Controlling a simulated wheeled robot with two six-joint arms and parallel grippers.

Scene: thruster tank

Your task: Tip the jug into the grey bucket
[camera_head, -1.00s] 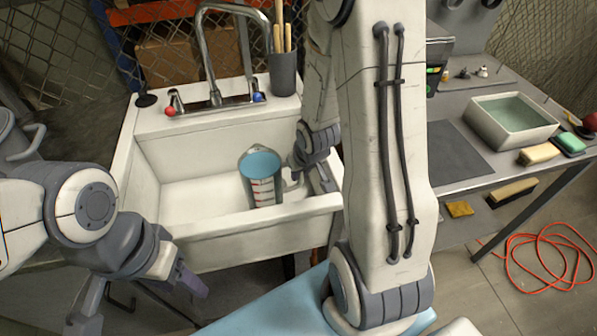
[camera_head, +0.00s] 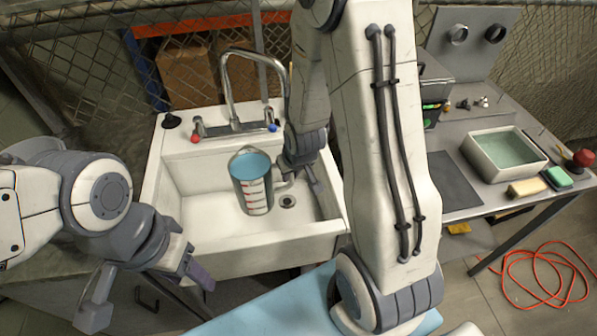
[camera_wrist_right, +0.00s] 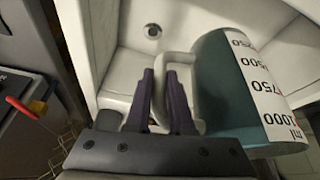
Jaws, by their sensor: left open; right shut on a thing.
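The jug (camera_head: 256,192) is a clear upright measuring jug with a white scale, filled with blue liquid. It is over the sink basin; the gap to the basin floor is hard to judge. My right gripper (camera_head: 302,176) is shut on its handle. In the right wrist view the fingers (camera_wrist_right: 160,80) close on the handle of the jug (camera_wrist_right: 225,85). My left gripper (camera_head: 150,288) is open and empty in front of the sink's left front corner. I cannot make out a grey bucket in these views.
The white sink (camera_head: 235,262) has a tap (camera_head: 226,75) at its back and a drain (camera_head: 287,201). A bench at the right holds a tub of greenish liquid (camera_head: 505,152) and sponges (camera_head: 528,187). An orange cable (camera_head: 545,265) lies on the floor. My right arm hides part of the bench.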

